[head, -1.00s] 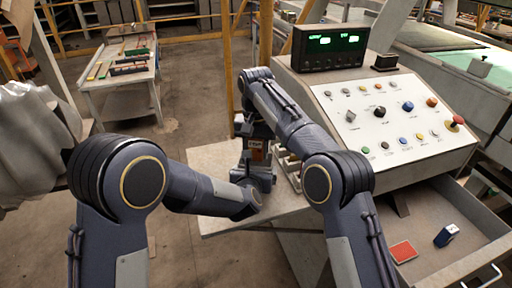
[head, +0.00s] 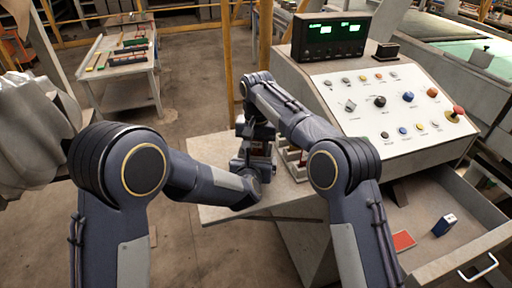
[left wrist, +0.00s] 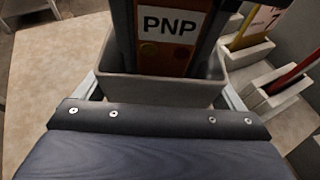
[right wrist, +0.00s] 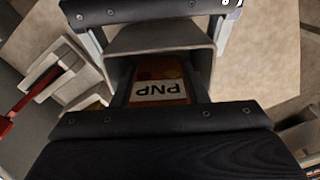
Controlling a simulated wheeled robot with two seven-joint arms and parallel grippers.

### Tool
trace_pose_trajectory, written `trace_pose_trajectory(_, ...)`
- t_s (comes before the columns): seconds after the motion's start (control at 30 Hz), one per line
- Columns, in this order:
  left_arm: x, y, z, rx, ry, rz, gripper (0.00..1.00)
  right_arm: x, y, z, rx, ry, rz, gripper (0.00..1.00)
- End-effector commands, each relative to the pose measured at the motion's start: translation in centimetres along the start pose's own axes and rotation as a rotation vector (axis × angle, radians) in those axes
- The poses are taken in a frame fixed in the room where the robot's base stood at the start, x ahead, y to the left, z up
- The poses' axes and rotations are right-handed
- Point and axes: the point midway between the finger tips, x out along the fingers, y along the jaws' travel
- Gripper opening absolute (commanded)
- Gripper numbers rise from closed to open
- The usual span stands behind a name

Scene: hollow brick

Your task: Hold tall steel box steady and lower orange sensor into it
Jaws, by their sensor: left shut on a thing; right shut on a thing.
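The tall steel box (left wrist: 163,92) is grey and open-topped, upright in the left wrist view. My left gripper (left wrist: 162,100) is shut on it, one finger at each side below the rim. The orange sensor (left wrist: 150,58), with a white PNP label, is upright within the box mouth; its lower end is hidden behind the near wall. My right gripper (right wrist: 158,88) is shut on the sensor (right wrist: 165,73), and its dark fingertips also reach the box opening. The box rim (right wrist: 160,38) surrounds the sensor in the right wrist view. In the head view, arms mostly hide both.
A light holder with slots (left wrist: 270,95) stands right of the box, with a yellow and a red item in it. A sloped control panel (head: 400,110) and an open drawer (head: 425,205) are at the right. The tabletop left of the box is bare (left wrist: 50,70).

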Motion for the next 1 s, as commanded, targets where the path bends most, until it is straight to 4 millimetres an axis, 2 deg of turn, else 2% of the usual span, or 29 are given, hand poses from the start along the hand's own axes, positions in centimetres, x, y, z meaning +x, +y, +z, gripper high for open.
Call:
trace_pose_trajectory(0.03,0.1,0.0,0.5,-0.005,-0.008,-0.001,0.56,1.8,0.0,0.4,-0.008,-0.019,0.019,0.15)
trace_pose_trajectory(0.57,0.0,-0.1,0.9,-0.005,-0.021,-0.002,0.57,4.5,0.2,0.3,-0.007,-0.014,0.023,0.15)
trace_pose_trajectory(0.6,0.0,-0.1,0.9,-0.004,-0.021,-0.002,0.57,4.4,0.2,0.2,-0.007,-0.013,0.022,0.44)
trace_pose_trajectory(0.77,0.0,-0.2,1.0,-0.002,-0.023,-0.003,0.57,4.4,0.2,0.2,-0.006,-0.013,0.023,0.65)
trace_pose_trajectory(1.0,0.0,-0.3,1.0,0.003,-0.024,-0.005,0.57,4.5,0.2,0.2,-0.002,-0.014,0.024,0.65)
